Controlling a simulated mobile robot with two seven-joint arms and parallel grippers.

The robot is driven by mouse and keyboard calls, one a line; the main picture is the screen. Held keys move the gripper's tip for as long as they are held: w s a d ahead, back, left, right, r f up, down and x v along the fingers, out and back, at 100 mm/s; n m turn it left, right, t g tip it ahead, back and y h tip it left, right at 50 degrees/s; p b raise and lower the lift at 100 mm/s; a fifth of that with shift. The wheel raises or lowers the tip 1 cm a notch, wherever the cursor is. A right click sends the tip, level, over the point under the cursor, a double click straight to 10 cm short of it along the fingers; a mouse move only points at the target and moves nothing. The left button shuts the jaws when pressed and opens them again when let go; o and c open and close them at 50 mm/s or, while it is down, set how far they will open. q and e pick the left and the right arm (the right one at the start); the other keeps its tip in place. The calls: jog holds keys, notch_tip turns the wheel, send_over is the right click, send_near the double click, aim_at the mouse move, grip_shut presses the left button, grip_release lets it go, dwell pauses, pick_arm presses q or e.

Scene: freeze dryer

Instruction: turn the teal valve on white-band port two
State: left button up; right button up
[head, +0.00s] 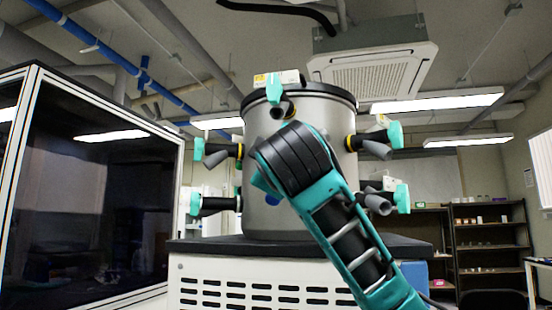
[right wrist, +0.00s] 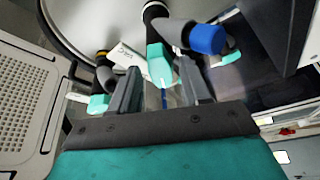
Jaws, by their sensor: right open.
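A grey drum (head: 330,105) carries several ports with teal valves. The upper front valve (head: 274,90) has a yellow band below it. Other teal valves are on the left side (head: 198,149) and right side (head: 395,135). A lower front port is mostly hidden by my right arm; its blue cap (head: 264,184) shows. In the right wrist view my right gripper (right wrist: 161,75) is open, with a finger on each side of a teal valve (right wrist: 158,58) next to the blue cap (right wrist: 207,39). Contact cannot be told. My arm hides this gripper in the head view. My left gripper is out of view.
The drum stands on a white vented cabinet (head: 230,290) with a black top. A dark glass-fronted enclosure (head: 90,190) is at the left. A neighbouring teal valve (right wrist: 98,103) and white tag (right wrist: 127,56) lie close to the finger on the left.

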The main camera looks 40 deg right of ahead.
jog(key=shift+w+d, duration=0.15)
jog(key=shift+w, duration=0.05)
grip_shut()
dwell(0.4)
